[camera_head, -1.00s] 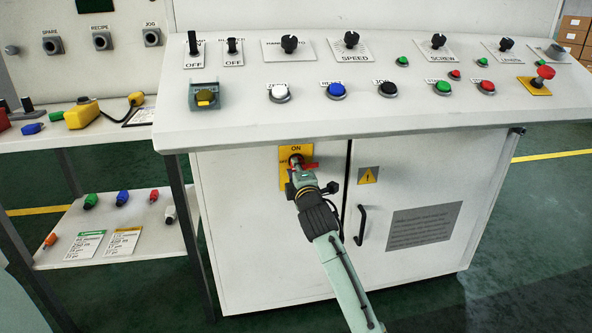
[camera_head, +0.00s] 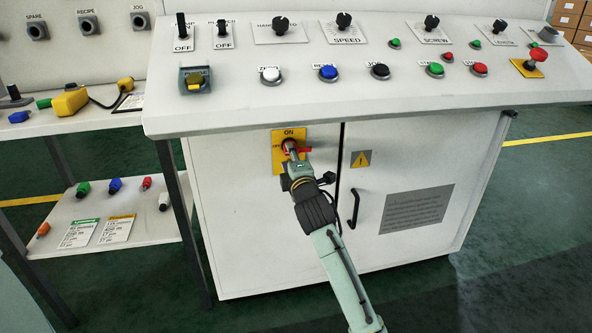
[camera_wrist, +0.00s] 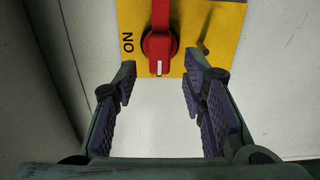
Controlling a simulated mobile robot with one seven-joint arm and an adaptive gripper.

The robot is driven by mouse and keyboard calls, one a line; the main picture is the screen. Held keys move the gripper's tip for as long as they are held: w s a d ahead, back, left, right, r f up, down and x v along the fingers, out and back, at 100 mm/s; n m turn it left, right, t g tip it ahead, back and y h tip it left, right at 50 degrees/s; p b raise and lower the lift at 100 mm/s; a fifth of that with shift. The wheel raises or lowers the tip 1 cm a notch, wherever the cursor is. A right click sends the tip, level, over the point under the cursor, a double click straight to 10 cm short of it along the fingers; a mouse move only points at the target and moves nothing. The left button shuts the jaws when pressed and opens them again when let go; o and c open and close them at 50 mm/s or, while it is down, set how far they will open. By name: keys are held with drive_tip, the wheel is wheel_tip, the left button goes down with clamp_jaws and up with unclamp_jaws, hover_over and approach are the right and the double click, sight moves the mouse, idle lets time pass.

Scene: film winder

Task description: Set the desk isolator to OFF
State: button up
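The desk isolator is a red rotary handle (camera_head: 304,150) on a yellow plate (camera_head: 278,134) marked ON at its top, on the cabinet front. In the head view the handle lies crosswise, its bar to the right. In the wrist view the red handle (camera_wrist: 160,43) shows a white mark on its lower end, pointing away from the bar, and ON is at the left. My gripper (camera_wrist: 158,85) is open and empty, its two fingers apart just below the marked end. In the head view my gripper (camera_head: 291,158) is in front of the plate and partly hides the handle.
The sloping control desk (camera_head: 240,100) overhangs above my arm, with several knobs and buttons. A black door handle (camera_head: 354,208) and a yellow warning label (camera_head: 361,159) are right of the isolator. A side table with a lower shelf (camera_head: 70,240) stands at the left.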

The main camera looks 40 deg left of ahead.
drive_tip(key=v, duration=0.9)
